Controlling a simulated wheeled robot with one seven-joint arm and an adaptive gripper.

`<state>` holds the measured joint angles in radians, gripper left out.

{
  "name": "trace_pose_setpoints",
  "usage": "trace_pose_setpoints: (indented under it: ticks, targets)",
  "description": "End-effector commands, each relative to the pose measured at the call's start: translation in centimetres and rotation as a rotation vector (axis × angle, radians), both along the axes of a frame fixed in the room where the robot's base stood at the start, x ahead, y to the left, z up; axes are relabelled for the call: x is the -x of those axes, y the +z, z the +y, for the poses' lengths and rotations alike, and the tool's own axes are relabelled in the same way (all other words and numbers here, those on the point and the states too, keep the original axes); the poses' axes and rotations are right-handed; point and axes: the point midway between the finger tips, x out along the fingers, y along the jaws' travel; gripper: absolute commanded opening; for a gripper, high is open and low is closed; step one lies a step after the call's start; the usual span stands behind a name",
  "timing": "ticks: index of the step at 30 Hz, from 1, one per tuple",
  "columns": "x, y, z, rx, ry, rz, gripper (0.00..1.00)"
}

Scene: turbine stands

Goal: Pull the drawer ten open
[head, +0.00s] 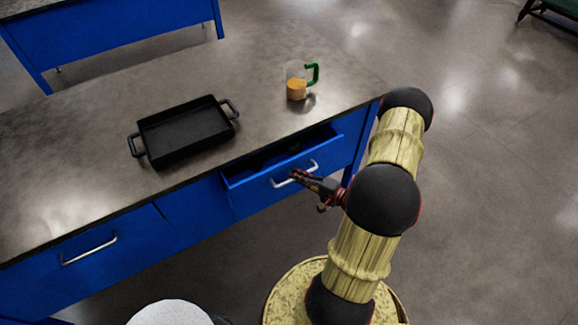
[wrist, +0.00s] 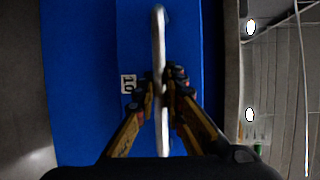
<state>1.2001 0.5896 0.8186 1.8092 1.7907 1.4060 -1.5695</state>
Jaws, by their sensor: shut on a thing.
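The blue drawer ten (head: 240,184) is partly open in the head view, on the right part of the workbench front. Its inside is dark and I cannot make out what it holds. Its silver bar handle (head: 295,174) shows in front. My gripper (head: 297,175) is at this handle. In the wrist view the number label (wrist: 129,84) reads 10 on the blue drawer front. The handle (wrist: 160,50) runs upright through that picture, and my gripper (wrist: 161,88) is shut on it, one finger on each side.
The grey worktop (head: 80,135) carries a black tray with two handles (head: 187,130) and a clear mug with a green handle and orange contents (head: 297,88). A shut drawer with a silver handle (head: 90,248) is at the left. Open floor (head: 490,150) lies to the right.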

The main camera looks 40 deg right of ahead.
Motion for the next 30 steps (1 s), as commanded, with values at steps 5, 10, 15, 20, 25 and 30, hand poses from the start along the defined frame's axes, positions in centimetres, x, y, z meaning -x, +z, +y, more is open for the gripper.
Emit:
trace_pose_setpoints:
  ticks: [5, 10, 15, 20, 25, 30]
  targets:
    - [5.1, -0.1, 1.0, 0.0, -0.009, 0.003, 0.0]
    - [9.6, -0.1, 2.1, 0.0, -0.008, 0.002, 0.0]
    - [13.2, -0.1, 3.0, 0.001, -0.007, 0.001, 0.0]
    - [15.8, -0.1, 3.7, 0.0, -0.005, 0.002, 0.0]
    - [17.6, -0.1, 4.1, 0.002, -0.003, 0.002, 0.0]
    - [18.4, -0.1, 4.3, 0.002, 0.0, 0.002, 0.0]
